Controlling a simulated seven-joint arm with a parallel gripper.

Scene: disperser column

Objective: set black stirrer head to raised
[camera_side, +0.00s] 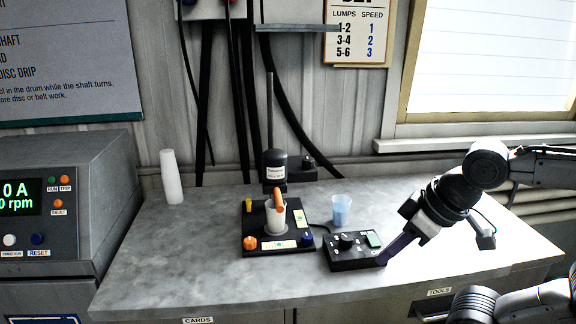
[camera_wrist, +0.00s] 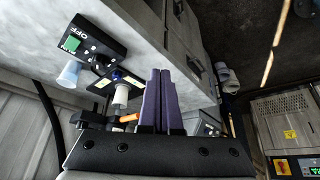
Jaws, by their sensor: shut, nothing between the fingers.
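The black stirrer head (camera_side: 274,160) sits low on a thin upright rod (camera_side: 270,100), just above a white cup (camera_side: 275,217) on a black base (camera_side: 254,222). An orange part (camera_side: 279,200) shows below the head, at the cup's mouth. My gripper (camera_side: 384,258) is shut and empty, its purple fingers pointing down by the right end of the black control box (camera_side: 352,251); I cannot tell whether they touch it. In the wrist view the closed fingers (camera_wrist: 160,76) stand to the right of the white cup (camera_wrist: 121,94).
The control box has a knob and a green switch (camera_side: 374,240). A cup of blue liquid (camera_side: 341,210) stands behind it. An orange knob (camera_side: 250,243) and a blue knob (camera_side: 307,239) are on the base. Stacked white cups (camera_side: 171,177) stand at back left.

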